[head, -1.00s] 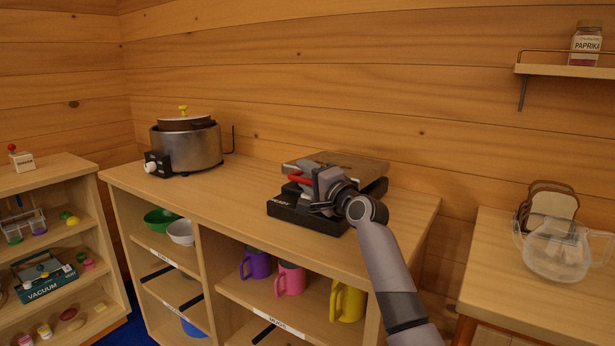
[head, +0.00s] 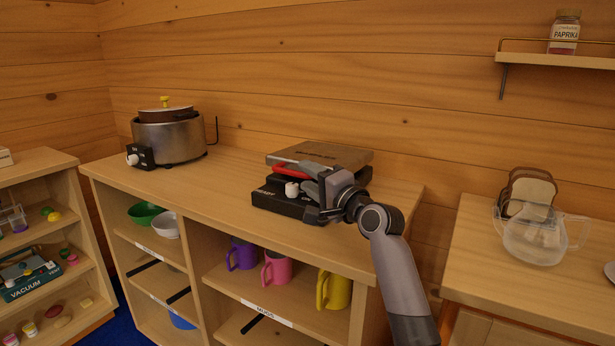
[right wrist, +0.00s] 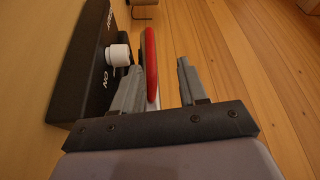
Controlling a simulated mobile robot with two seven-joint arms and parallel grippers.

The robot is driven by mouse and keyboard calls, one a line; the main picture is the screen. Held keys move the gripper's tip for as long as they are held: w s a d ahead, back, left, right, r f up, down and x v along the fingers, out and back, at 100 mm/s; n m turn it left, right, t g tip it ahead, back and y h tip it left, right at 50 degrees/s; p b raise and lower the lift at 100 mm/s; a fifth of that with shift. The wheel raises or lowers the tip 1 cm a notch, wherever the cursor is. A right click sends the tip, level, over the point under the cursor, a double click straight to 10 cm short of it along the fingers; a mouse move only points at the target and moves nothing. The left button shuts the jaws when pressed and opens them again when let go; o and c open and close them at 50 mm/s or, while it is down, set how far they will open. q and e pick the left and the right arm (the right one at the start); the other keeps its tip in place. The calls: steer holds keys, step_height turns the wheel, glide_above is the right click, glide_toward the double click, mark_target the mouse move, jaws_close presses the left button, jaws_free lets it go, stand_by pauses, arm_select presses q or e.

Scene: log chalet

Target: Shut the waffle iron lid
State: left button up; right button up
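The waffle iron stands on the cabinet top, with a black base (head: 283,203), a white knob (head: 291,189) and a grey-brown lid (head: 325,154). The lid sits above the base with a dark gap between them, so it is not flat on it. A red handle (head: 292,169) is at the lid's front. My right gripper (head: 312,185) is at the front right of the iron, near the handle. In the right wrist view its fingers (right wrist: 158,88) are apart. The red handle (right wrist: 151,55) shows between them, closer to the left finger; contact is unclear. My left gripper is not in view.
A metal pot cooker (head: 170,135) stands at the cabinet's left end. Mugs and bowls fill the shelves below. A glass jug (head: 535,238) and bread slices (head: 528,190) are on the right counter. The cabinet top between cooker and iron is clear.

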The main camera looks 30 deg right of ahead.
steer(key=shift+s, duration=0.15)
steer(key=shift+s+d+f, duration=0.15)
steer(key=shift+s+f, duration=0.1)
steer(key=shift+s, duration=0.45)
steer(key=shift+s+d+f, duration=0.2)
steer(key=shift+s+f, duration=0.05)
steer(key=shift+s, duration=0.45)
steer(key=shift+s+d+f, duration=0.15)
steer(key=shift+s+f, duration=0.1)
steer(key=shift+s, duration=0.45)
steer(key=shift+s+d+f, duration=0.15)
steer(key=shift+s, duration=0.4)
steer(key=shift+s+d+f, duration=0.1)
steer(key=shift+s+f, duration=0.1)
steer(key=shift+s, duration=0.3)
steer(key=shift+s+d+f, duration=0.15)
steer(key=shift+s, duration=0.4)
steer(key=shift+p, duration=0.4)
